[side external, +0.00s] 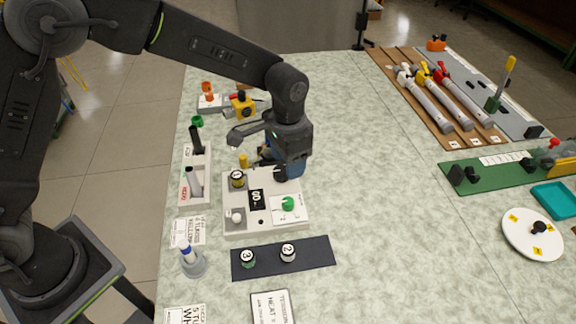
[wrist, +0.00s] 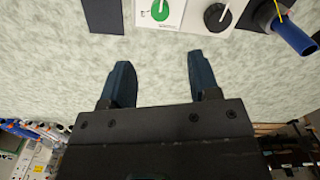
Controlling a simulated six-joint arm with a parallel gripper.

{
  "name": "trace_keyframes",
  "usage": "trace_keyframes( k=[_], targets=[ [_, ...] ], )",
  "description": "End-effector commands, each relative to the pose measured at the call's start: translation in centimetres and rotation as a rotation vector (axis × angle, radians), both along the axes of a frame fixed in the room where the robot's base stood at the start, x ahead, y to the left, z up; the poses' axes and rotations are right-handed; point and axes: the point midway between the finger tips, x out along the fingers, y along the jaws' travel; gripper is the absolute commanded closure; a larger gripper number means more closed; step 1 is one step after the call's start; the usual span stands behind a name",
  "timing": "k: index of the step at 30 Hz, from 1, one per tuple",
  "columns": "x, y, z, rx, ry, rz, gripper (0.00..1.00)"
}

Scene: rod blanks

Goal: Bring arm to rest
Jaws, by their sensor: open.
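My gripper (wrist: 158,85) is open and empty in the wrist view, with bare mottled table top (wrist: 160,65) between and beyond its two dark blue fingers. In the side external view my gripper (side external: 278,165) hangs low over the back of a white device box (side external: 265,228). Its fingertips are mostly hidden there by the wrist. The green knob also shows at the top of the wrist view (wrist: 160,9).
A black strip (side external: 315,252) in front holds cylinders marked 3 (side external: 248,258) and 2 (side external: 288,252). A rack (side external: 196,178) stands left of the box. A yellow block (side external: 243,106) is behind. A brown board (side external: 440,120) with several rods lies right. The middle table is clear.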

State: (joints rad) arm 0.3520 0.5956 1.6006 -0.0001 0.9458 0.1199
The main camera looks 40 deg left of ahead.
Motion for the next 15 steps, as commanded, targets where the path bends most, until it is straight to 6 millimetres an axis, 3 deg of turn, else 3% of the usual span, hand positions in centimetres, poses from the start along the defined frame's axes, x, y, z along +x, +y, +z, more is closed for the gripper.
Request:
trace_keyframes(
  k=[9,11,15],
  targets=[
    [0.0,0.2,0.4,-0.002,-0.006,0.004,0.44],
    [-0.2,0.7,1.3,-0.006,-0.016,0.014,0.44],
    [-1.6,2.9,5.2,-0.024,-0.069,0.063,0.44]
  ],
)
